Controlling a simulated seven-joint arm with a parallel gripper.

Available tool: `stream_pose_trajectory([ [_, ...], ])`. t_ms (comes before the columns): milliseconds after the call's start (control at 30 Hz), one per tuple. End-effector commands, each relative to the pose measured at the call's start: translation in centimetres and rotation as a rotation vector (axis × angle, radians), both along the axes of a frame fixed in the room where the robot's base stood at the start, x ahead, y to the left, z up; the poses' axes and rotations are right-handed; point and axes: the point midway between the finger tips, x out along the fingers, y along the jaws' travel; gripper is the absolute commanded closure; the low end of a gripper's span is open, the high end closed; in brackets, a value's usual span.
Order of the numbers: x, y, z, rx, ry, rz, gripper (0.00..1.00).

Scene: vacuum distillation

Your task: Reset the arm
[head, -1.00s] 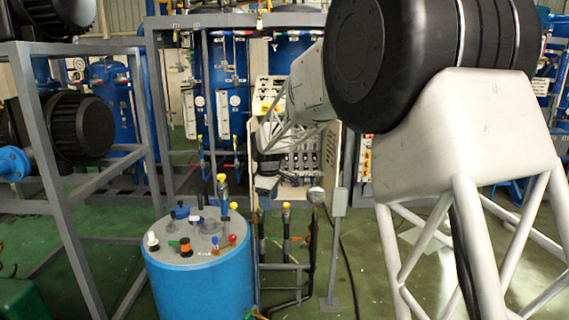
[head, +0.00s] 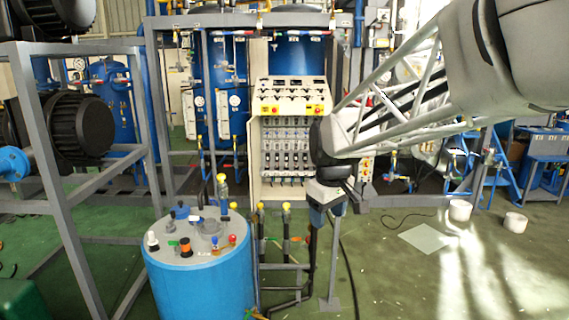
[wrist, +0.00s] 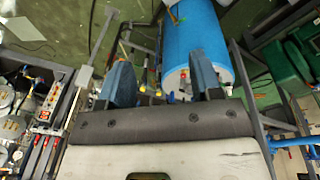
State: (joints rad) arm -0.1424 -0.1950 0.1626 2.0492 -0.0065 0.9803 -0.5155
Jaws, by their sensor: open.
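My gripper (head: 322,215) hangs right of the blue drum in the head view, pointing down with nothing in it. In the wrist view my gripper (wrist: 162,84) shows two blue fingers set wide apart, with only floor, pipes and the drum beyond them. The blue drum (head: 197,280) has several small valves and knobs on its grey top; it also shows in the wrist view (wrist: 195,40). My gripper is apart from the drum and touches nothing that I can see.
Yellow-topped pipes (head: 286,235) and a grey post (head: 334,260) stand close by my gripper. A control cabinet (head: 290,140) stands behind. A grey frame (head: 70,200) with black motors is at the left. The green floor (head: 400,285) at the right is mostly clear.

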Motion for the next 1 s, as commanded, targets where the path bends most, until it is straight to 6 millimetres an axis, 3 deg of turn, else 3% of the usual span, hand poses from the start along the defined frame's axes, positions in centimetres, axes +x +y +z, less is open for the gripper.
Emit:
stream_pose_trajectory([
  [433, -11.8, -4.6, -0.3, 0.038, -0.035, -0.274, 0.41],
  [800, -21.3, -7.2, -2.6, 0.073, -0.062, -0.499, 0.41],
  [1000, -25.5, -8.1, -4.2, 0.091, -0.077, -0.603, 0.41],
])
